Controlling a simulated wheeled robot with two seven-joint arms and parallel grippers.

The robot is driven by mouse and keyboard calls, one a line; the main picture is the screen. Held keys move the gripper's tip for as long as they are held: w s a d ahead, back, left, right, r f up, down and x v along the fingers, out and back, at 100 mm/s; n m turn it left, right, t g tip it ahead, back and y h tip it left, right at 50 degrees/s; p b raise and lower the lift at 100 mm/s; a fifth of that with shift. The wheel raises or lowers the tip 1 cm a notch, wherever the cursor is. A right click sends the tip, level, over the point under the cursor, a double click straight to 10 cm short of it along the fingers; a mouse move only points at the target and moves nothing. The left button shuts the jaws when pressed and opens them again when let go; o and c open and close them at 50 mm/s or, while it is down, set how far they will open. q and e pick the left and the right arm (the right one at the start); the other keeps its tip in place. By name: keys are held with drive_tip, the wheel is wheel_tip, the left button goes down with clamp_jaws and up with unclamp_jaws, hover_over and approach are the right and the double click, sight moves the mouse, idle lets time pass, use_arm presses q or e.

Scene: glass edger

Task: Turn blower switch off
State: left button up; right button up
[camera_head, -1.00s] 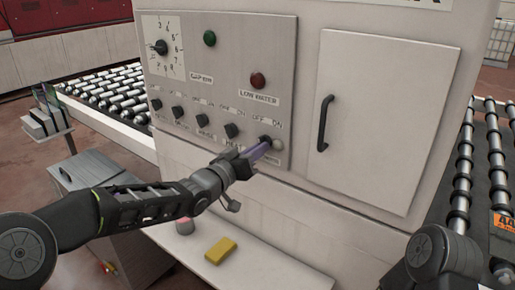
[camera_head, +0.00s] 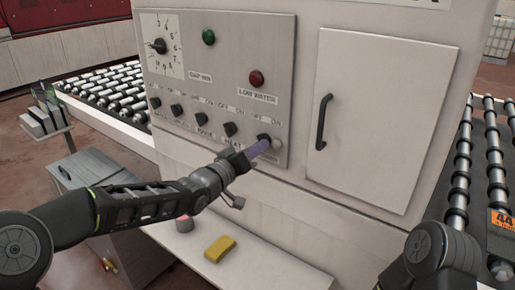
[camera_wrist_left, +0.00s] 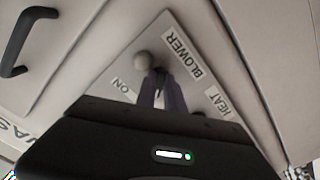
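The blower switch (camera_head: 264,137) is a small black knob at the right end of the switch row on the grey control panel (camera_head: 225,85). In the left wrist view the switch (camera_wrist_left: 160,72) sits below the BLOWER label (camera_wrist_left: 183,52), with an ON label beside it. My left gripper (camera_head: 261,147) has its purple fingers at the switch. In the left wrist view its fingers (camera_wrist_left: 161,88) are close together, with their tips at the knob. The tips partly hide it, so I cannot tell whether they grip it or which way it points. My right gripper is out of view.
A pale round knob (camera_head: 277,144) sits just right of the switch. A HEAT switch (camera_head: 229,129) is to the left. A cabinet door with a black handle (camera_head: 324,121) is at right. A yellow block (camera_head: 220,249) lies on the ledge below. Roller conveyors (camera_head: 110,92) flank the machine.

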use_arm(q)
drive_tip(key=o, duration=0.4)
drive_tip(key=shift+c, duration=0.2)
drive_tip(key=b+v, duration=0.1)
drive_tip(key=v, duration=0.6)
drive_tip(key=shift+s+a, duration=0.2)
drive_tip(key=shift+s, duration=0.1)
